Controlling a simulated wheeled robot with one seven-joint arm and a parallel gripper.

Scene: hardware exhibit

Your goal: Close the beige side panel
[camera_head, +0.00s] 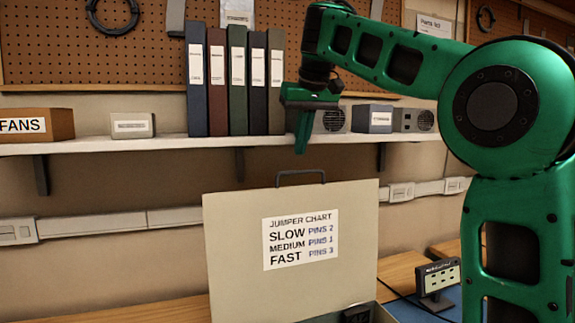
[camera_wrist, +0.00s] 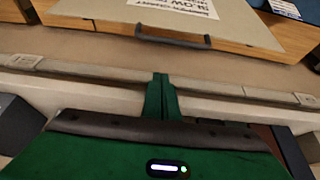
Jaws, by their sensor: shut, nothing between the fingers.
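The beige side panel (camera_head: 235,240) stands upright and open above the bench in the head view, with a jumper chart label on its face. A dark handle (camera_head: 300,174) sits on its top edge. In the wrist view the panel (camera_wrist: 110,12) is at the top, with its handle (camera_wrist: 172,40) along its near edge. My gripper (camera_head: 302,145) is shut and empty, above the panel and apart from the handle. Its closed fingertips show in the wrist view (camera_wrist: 160,78), pointing toward the handle.
A wall shelf (camera_head: 120,146) behind my gripper holds several binders (camera_head: 237,80), a FANS box (camera_head: 36,124) and small grey units (camera_head: 372,118). A small display (camera_head: 438,278) stands on the blue mat (camera_head: 450,306) at the right. Air above the panel's left side is clear.

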